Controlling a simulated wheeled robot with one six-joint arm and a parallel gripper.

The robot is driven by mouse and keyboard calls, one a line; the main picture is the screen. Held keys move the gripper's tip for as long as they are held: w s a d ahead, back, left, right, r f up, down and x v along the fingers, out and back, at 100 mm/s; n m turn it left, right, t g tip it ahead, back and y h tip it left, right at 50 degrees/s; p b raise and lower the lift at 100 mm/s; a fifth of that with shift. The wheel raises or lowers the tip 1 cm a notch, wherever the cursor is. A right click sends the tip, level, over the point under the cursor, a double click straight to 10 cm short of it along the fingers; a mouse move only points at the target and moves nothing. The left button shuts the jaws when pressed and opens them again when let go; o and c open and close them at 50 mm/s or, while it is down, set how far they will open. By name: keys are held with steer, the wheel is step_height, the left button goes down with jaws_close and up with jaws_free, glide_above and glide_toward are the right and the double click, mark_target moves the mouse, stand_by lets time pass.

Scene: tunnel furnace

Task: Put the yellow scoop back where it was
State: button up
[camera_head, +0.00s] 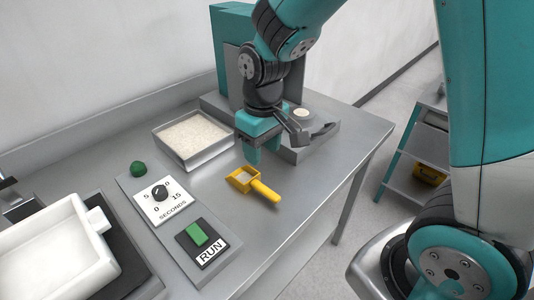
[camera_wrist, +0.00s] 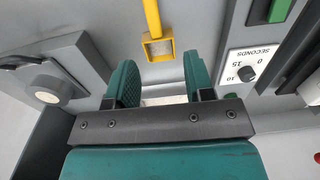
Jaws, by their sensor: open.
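The yellow scoop (camera_head: 262,190) lies on the grey metal table, in front of the powder tray, its handle pointing to the lower right in the head view. In the wrist view the scoop (camera_wrist: 153,22) shows beyond the fingertips, roughly in line with the gap between them. Its bowl looks pale inside; I cannot tell whether it holds powder. My gripper (camera_head: 263,152) is open and empty, above the table just behind the scoop and apart from it. Its two teal fingers also show in the wrist view (camera_wrist: 158,68).
A metal tray (camera_head: 207,158) of pale powder stands left of my gripper. A grey device (camera_head: 325,142) with a small round dish (camera_head: 301,114) is to the right. The control panel (camera_head: 150,226) has a dial and a green RUN switch (camera_head: 197,234). A white tray (camera_head: 62,285) sits far left. Table right of the scoop is clear.

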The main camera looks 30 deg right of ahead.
steer(key=s+a+r+n+y, duration=0.1)
steer(key=s+a+r+y, duration=0.1)
steer(key=s+r, duration=0.3)
steer(key=s+a+r+n+y, duration=0.1)
steer(key=s+a+r, duration=0.3)
steer(key=s, duration=0.8)
steer(key=shift+a+r+n+y, duration=0.3)
steer(key=shift+r+n+y, duration=0.1)
steer(key=shift+r+n, duration=0.3)
steer(key=shift+d, duration=0.1)
